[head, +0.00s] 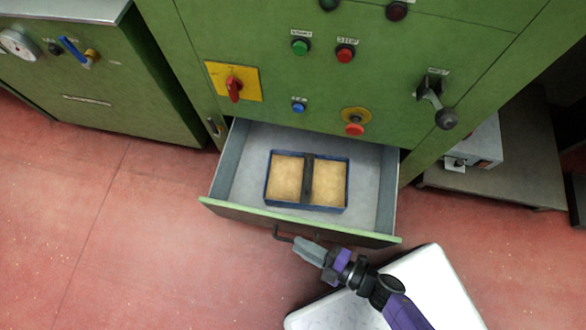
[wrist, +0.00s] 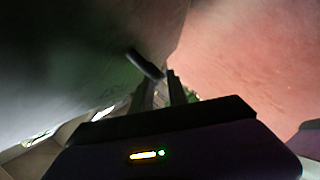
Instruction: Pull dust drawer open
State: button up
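The dust drawer (head: 250,213) is pulled well out of the green machine, with its grey inside showing. Its dark bar handle (head: 283,236) is on the front face, and also shows in the wrist view (wrist: 143,62). My gripper (head: 303,246) is at this handle from the front, its fingers close together with the bar at their tips. It appears shut on the handle; the exact contact is partly hidden. In the wrist view my fingers (wrist: 162,88) meet the lower end of the bar.
A blue tray (head: 266,190) of tan dust with a dark central bar lies in the drawer. Above are a red rotary switch (head: 234,88), buttons and a black-knobbed lever (head: 437,103). A grey box (head: 478,148) sits on a low platform at right. Red floor is clear at left.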

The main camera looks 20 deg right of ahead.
jog(key=shift+p+v, duration=0.3)
jog(key=shift+v, duration=1.5)
